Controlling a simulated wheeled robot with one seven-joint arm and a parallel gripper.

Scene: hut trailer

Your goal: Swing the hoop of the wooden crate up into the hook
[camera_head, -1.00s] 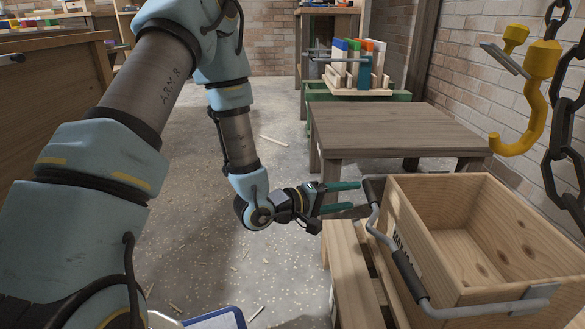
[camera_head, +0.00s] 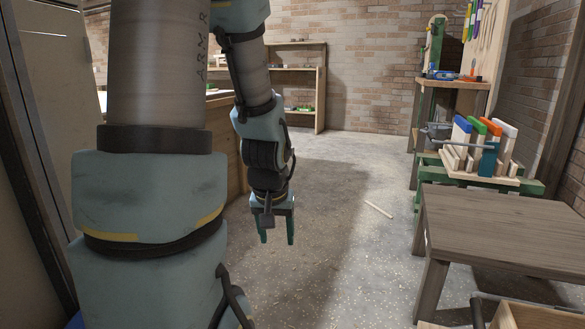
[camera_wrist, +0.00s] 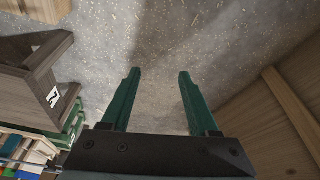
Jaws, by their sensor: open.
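Only a corner of the wooden crate (camera_head: 520,317) shows, at the bottom right of the head view. Its hoop is mostly out of the frame, and the yellow hook is not in view. My gripper (camera_head: 277,240) hangs fingers down over the open floor, well to the left of the crate. Its two green fingers are apart with nothing between them; they also show in the wrist view (camera_wrist: 158,90), with bare floor beyond them.
A dark wooden table (camera_head: 505,225) stands at the right, behind the crate. Behind it is a green stand (camera_head: 430,170) with coloured blocks. A wooden stick (camera_head: 378,209) lies on the floor. A wooden bench side (camera_wrist: 275,110) is close to my gripper.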

